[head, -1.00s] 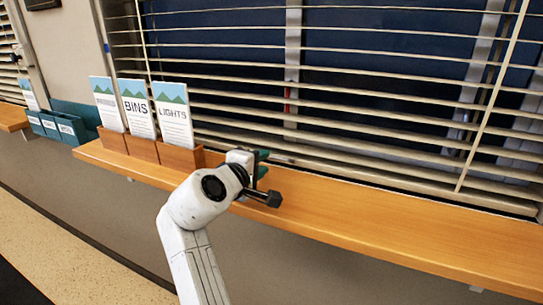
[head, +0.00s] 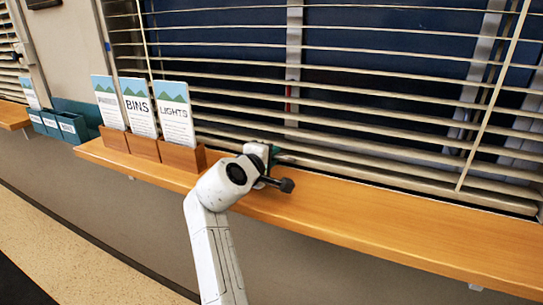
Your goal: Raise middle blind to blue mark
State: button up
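The blind (head: 380,100) with pale horizontal slats hangs across the large dark window. Its bottom rail (head: 420,182) is low, just above the wooden sill. A small red mark (head: 288,92) shows on the upright window post behind the slats; I see no blue mark. My gripper (head: 277,157), with dark and green finger parts, is over the sill at the rail's left part. The fingertips are partly hidden, and I cannot tell whether they touch or grip the rail.
The wooden sill (head: 400,225) is clear to the right. Card holders (head: 181,157) with leaflets, including BINS and LIGHTS, stand just left of my gripper. Teal boxes (head: 72,128) and another blind (head: 10,75) are at the far left. A pale cord (head: 492,100) hangs at the right.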

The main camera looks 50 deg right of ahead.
grip_shut()
